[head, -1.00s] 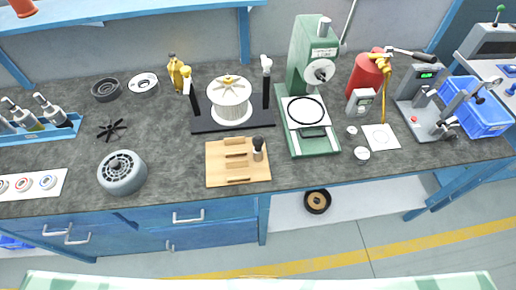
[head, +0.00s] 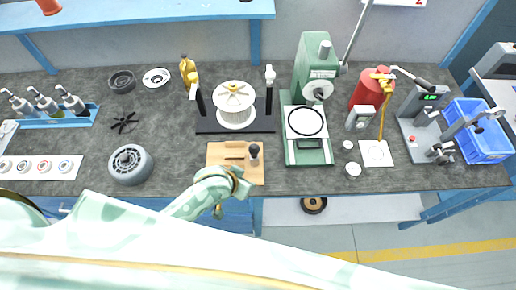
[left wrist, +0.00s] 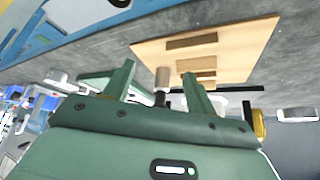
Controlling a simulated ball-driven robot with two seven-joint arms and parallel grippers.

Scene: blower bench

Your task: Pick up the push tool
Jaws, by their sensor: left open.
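The push tool (head: 254,151), a small upright piece with a dark round top, stands in the right part of a light wooden board (head: 219,157) on the bench. My left gripper (head: 243,185) is over the board's front edge, just in front of the tool; its fingers are hard to make out there. In the left wrist view my left gripper (left wrist: 160,88) is open. The tool's grey part (left wrist: 162,77) shows in line with the gap between the fingers, with its dark end partly hidden behind the gripper body. I cannot tell any contact. My right gripper is not in view.
Behind the board is a black stand with a white spool (head: 235,105) and posts. A green press (head: 306,149) stands right of it. A grey round housing (head: 130,165) is to the left. The bench between housing and board is clear.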

